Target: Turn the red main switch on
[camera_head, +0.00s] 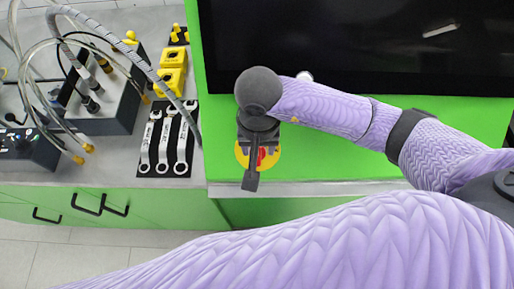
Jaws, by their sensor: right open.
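The red main switch (263,154) sits on a round yellow plate (243,157) on the green panel, near its front edge. My right gripper (252,178) is directly over it and hides much of the switch and plate. Its dark fingers point toward the bottom of the picture, and it is open. Part of the red knob shows beside a finger. I cannot tell whether the fingers touch the knob or which way the knob is turned. My left gripper is not in view.
A black screen (370,40) fills the panel's upper part. At left, a grey worktop (120,170) carries hoses, a fitting block (105,100), yellow parts (172,70) and several wrenches (164,145) on a black mat. Green drawers (70,205) with black handles are below.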

